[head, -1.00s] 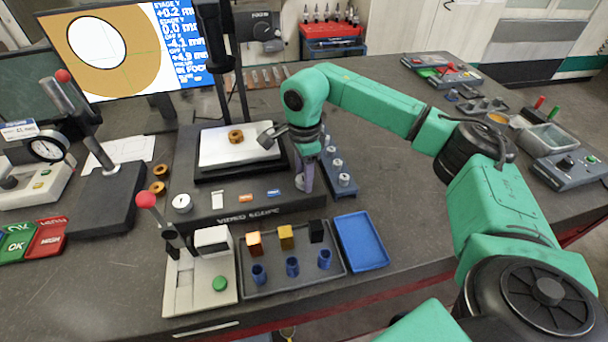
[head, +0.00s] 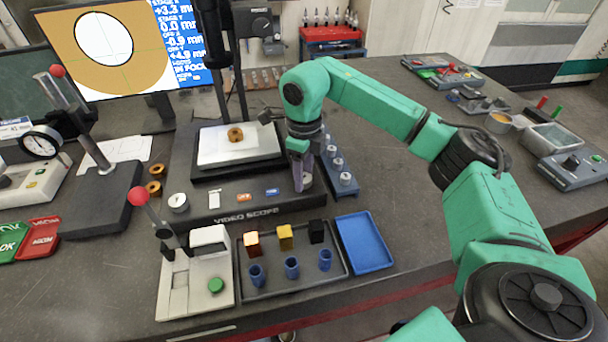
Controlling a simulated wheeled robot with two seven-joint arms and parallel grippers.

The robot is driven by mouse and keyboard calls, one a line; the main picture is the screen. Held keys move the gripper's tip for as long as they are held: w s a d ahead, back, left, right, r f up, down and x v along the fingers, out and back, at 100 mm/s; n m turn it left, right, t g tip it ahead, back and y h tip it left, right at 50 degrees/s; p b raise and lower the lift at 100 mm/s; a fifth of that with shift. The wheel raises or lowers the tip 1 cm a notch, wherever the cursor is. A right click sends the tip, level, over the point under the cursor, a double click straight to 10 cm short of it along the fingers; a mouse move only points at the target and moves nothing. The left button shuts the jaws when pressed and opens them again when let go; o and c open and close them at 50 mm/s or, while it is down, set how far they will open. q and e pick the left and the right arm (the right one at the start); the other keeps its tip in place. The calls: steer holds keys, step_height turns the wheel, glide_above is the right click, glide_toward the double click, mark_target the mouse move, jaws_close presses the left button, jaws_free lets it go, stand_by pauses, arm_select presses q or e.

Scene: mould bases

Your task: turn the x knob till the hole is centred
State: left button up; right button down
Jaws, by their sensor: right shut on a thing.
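My right gripper (head: 303,184) points down at the right side of the video scope (head: 247,217), shut on the x knob (head: 308,181), which its fingers partly hide. A brass-coloured ring part (head: 235,135) lies on the scope's pale stage (head: 213,151). The monitor (head: 127,83) shows the hole (head: 104,38) as a white disc, above and slightly left of the middle of the orange field. Its text seems to read stage X +3.3, stage Y 0.0, then offsets -0.9 and +4.9. My left gripper is out of view.
A row of posts on a blue base (head: 340,163) stands just right of my right gripper. In front are a dark tray (head: 290,285) with blocks and blue cups, and an empty blue tray (head: 363,242). Two brass rings (head: 155,179) lie left of the scope.

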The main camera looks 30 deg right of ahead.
steer(key=shift+r+m, duration=0.15)
steer(key=shift+m, duration=0.95)
steer(key=shift+w, duration=0.1)
steer(key=shift+c, duration=1.7)
jaws_free()
step_height(320, 180, up, 5)
steer(key=shift+b, duration=0.75)
step_height(320, 180, up, 10)
steer(key=p, duration=0.2)
steer(key=shift+f+p, duration=0.25)
steer(key=shift+p, duration=0.1)
